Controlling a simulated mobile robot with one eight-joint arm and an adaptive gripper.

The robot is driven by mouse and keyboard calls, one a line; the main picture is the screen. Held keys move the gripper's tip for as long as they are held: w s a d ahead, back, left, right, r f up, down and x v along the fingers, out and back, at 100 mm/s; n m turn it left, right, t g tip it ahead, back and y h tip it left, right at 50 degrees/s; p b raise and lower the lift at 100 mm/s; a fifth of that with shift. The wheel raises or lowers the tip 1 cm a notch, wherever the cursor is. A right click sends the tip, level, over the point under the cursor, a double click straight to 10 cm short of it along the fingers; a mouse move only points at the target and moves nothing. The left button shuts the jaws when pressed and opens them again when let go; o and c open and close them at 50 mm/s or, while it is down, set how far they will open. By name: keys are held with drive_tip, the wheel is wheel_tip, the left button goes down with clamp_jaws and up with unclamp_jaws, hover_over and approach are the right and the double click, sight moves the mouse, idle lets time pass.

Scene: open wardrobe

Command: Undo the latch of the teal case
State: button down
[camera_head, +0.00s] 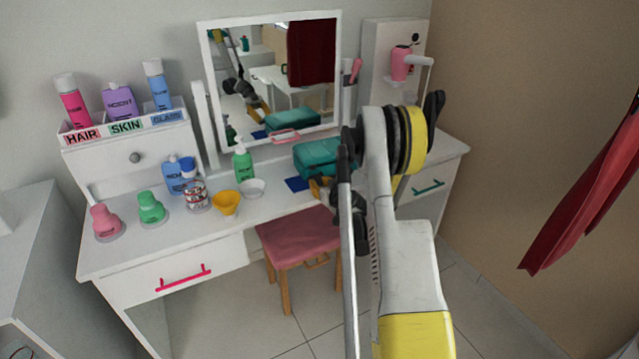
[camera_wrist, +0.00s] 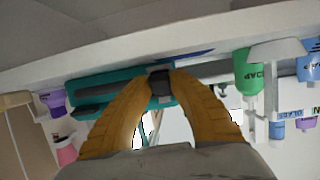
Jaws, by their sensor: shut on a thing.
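The teal case (camera_head: 312,155) sits on the white dressing table in front of the mirror, partly hidden by my arm. In the wrist view the teal case (camera_wrist: 118,88) lies across the upper middle, and the picture is turned over. Its dark latch (camera_wrist: 160,86) is between the tips of my gripper (camera_wrist: 160,84). The yellow fingers are shut on the latch at the case's front. In the head view my gripper (camera_head: 320,187) is low at the front of the case, mostly behind my arm. The case's lid looks closed.
A blue flat item (camera_head: 297,184) lies left of my gripper. A green bottle (camera_head: 242,163), a white bowl (camera_head: 252,188) and a yellow cup (camera_head: 226,203) stand further left. A pink stool (camera_head: 298,238) is below the table edge. The mirror (camera_head: 275,80) stands behind.

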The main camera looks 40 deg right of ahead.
sight(320, 184)
drive_tip(key=shift+s+d+f+t+h, duration=0.15)
drive_tip(key=shift+f+t, duration=0.15)
drive_tip(key=shift+t, duration=0.25)
drive_tip(key=shift+w+a+f+t+h, duration=0.15)
drive_tip(key=shift+f+t, duration=0.15)
drive_tip(key=shift+t, duration=0.25)
drive_tip(key=shift+s+d, duration=0.1)
drive_tip(key=c, duration=1.5)
unclamp_jaws()
drive_tip(key=shift+o, duration=0.2)
drive_tip(key=shift+r, duration=0.1)
wheel_tip(320, 184, up, 10)
drive_tip(key=shift+f, duration=0.1)
